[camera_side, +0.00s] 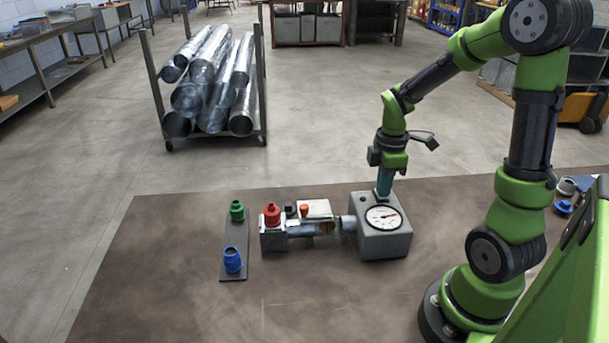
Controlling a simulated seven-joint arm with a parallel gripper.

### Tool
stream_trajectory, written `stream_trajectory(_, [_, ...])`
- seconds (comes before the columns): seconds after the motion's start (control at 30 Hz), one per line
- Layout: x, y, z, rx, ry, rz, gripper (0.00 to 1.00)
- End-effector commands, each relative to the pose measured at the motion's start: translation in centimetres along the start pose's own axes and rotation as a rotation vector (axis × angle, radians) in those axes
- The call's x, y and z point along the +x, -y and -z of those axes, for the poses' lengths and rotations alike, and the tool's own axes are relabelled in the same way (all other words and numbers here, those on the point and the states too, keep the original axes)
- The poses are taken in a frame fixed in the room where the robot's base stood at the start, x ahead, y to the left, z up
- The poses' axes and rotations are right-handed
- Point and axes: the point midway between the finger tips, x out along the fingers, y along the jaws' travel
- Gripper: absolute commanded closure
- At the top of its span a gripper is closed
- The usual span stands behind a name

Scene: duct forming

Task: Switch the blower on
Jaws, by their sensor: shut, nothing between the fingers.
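The blower (380,243) looks to be the grey box with a round white dial (383,217) on its sloped face. A short pipe joins its left side to a small duct assembly (310,228). My gripper (384,192) points down at the top rear of the grey box, just behind the dial. Its fingertips are shut with nothing between them. They look to be touching or very close to the box top; I cannot tell which. No switch can be made out, and the fingers may cover it.
A red fitting (272,214) stands on the left end of the assembly, with an orange knob (304,210) nearby. A dark strip (235,262) holds a green fitting (237,210) and a blue fitting (232,260). The brown mat (160,280) is clear at left and front.

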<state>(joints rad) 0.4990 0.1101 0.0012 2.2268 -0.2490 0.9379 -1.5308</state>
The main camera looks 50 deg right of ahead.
Motion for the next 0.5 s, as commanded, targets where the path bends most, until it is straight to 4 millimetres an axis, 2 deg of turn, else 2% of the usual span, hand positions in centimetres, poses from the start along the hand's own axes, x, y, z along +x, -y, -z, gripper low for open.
stream_trajectory(0.5, [0.54, 0.15, 0.03, 0.000, 0.000, 0.002, 1.00])
